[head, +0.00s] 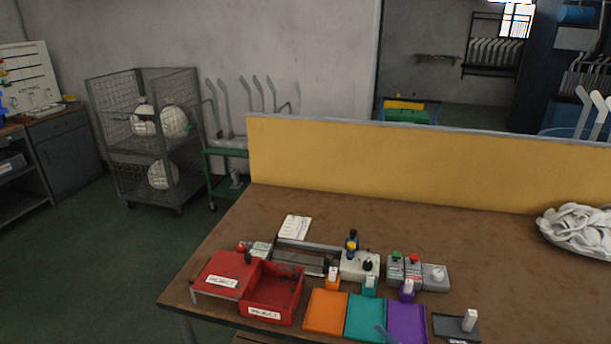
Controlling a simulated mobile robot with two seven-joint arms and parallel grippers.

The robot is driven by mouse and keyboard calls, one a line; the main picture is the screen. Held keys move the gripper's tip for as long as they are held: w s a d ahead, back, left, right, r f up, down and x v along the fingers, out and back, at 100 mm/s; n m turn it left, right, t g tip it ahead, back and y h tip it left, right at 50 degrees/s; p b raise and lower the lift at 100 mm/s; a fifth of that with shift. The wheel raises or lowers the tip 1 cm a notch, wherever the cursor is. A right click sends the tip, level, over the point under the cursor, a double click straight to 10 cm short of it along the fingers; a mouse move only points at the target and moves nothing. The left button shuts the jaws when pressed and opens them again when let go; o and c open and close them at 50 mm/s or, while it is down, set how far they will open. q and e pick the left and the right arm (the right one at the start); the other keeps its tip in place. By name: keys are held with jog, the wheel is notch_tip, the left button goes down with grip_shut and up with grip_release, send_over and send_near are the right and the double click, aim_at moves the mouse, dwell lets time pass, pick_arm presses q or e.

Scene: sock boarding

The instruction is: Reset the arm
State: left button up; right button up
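Neither of my grippers shows in the head view. No robot arm shows either. On the brown table (480,235) stands a light control box (359,266) with a dark knob and an upright blue and yellow piece. Right of it are grey boxes with a green button (396,254), a red button (414,258) and a pale knob (437,272). Left of the control box lies a long metal device (305,258), partly hidden by red bins. I cannot tell whether any of these is the arm the task names.
Red reject bins (270,290) and orange (326,312), teal (366,318) and purple (407,322) trays line the front edge. A dark pad (455,327) sits right of them. A yellow panel (420,160) closes the back. White socks (577,228) are heaped far right. The table's right middle is clear.

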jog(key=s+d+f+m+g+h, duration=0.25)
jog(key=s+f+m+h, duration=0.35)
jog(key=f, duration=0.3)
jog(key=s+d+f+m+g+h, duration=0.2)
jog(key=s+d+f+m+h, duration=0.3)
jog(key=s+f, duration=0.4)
pick_arm(q)
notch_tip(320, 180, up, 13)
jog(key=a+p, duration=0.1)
jog(key=p, duration=1.4)
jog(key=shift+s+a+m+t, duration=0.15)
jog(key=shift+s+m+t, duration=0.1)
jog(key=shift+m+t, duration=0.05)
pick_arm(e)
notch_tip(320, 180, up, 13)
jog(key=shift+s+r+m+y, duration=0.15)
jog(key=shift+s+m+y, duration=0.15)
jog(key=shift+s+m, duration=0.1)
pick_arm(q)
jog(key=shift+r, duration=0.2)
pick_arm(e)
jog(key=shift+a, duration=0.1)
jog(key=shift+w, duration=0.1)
